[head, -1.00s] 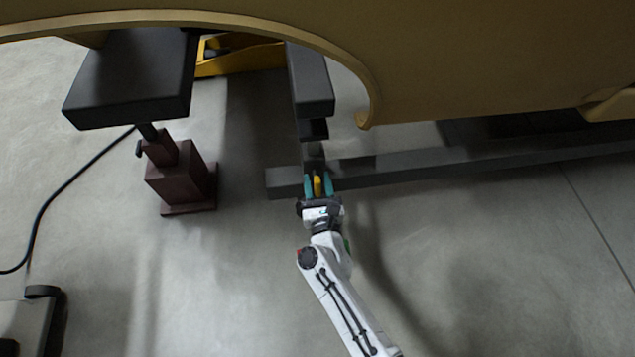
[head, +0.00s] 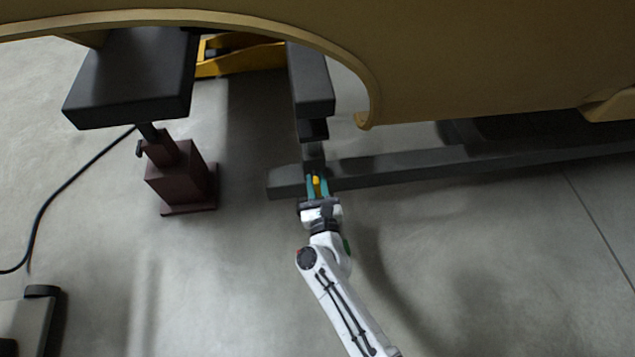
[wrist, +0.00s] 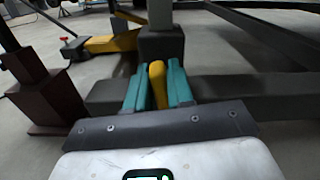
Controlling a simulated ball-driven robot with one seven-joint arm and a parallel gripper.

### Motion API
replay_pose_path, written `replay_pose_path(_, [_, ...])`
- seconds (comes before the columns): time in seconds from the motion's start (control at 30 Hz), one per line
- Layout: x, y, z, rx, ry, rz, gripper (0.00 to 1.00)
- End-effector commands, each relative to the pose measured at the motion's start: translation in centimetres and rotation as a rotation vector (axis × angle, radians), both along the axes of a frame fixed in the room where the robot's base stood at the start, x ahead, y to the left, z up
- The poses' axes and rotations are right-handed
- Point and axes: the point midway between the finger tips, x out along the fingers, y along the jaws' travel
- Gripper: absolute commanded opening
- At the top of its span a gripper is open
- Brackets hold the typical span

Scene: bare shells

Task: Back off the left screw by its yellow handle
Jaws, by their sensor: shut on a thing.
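The yellow handle (head: 316,182) of the screw is at the grey beam by the upright post. It stands out clearly in the wrist view (wrist: 157,84), between two teal fingers. My gripper (head: 318,187) is shut on the handle, with one finger on each side of it. The wrist view shows the fingertips (wrist: 158,88) close to the dark block at the post's foot. The screw behind the handle is hidden. No second screw can be made out.
A grey beam (head: 420,164) runs right from the post (head: 311,85). A dark red stand (head: 181,178) is to the left, also in the wrist view (wrist: 45,95). A tan body panel (head: 470,60) hangs above. A black cable (head: 70,185) lies on the floor. Floor right of my arm is clear.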

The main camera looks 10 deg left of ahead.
Motion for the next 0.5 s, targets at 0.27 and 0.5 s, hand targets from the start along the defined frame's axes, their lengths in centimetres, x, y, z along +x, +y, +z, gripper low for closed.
replay_pose_path(0.27, [-0.17,0.49,-0.14,-0.232,-0.067,0.001,0.0])
replay_pose_path(0.5, [-0.28,0.84,-0.37,-0.452,-0.129,0.001,0.0])
